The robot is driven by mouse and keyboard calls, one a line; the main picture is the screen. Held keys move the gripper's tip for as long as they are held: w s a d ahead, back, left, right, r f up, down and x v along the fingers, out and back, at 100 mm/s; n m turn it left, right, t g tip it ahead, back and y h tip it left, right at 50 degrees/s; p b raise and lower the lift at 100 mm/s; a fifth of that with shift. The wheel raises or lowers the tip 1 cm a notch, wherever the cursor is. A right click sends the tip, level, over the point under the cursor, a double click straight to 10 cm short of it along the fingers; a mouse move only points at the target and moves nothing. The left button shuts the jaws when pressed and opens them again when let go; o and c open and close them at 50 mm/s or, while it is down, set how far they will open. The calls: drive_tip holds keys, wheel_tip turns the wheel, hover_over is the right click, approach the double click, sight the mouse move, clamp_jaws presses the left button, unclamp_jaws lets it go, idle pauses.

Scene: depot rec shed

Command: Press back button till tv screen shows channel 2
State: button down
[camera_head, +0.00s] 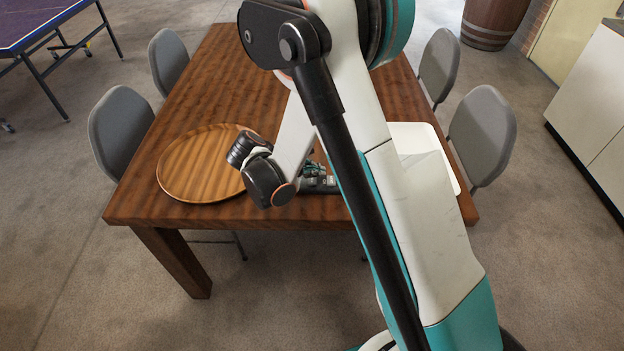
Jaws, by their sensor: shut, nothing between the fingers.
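No TV screen, remote or back button can be made out in the head view. My gripper (318,178) shows only in part, low over the near edge of the wooden table (222,95). It points to the right from my wrist, and my own arm hides its far end. It is shut, with nothing seen held in it. A round wooden tray (195,172) lies on the table just left of my wrist. A white flat tray-like thing (407,135) lies at the table's right side, partly hidden behind my arm.
Grey chairs stand along the table's left (120,130) and right (482,130) sides. A ping-pong table (35,20) is at the top left. A barrel (492,20) and a pale cabinet (592,100) are at the right. The floor in front of the table is clear.

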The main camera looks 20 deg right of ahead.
sight(313, 181)
drive_tip(key=shift+f+b, duration=0.4)
drive_tip(key=shift+f+b, duration=0.4)
idle(0.6)
drive_tip(key=shift+r, duration=0.1)
drive_tip(key=shift+r+p, duration=0.45)
drive_tip(key=shift+r, duration=0.3)
drive_tip(key=shift+r+p, duration=1.5)
drive_tip(key=shift+r, duration=1.05)
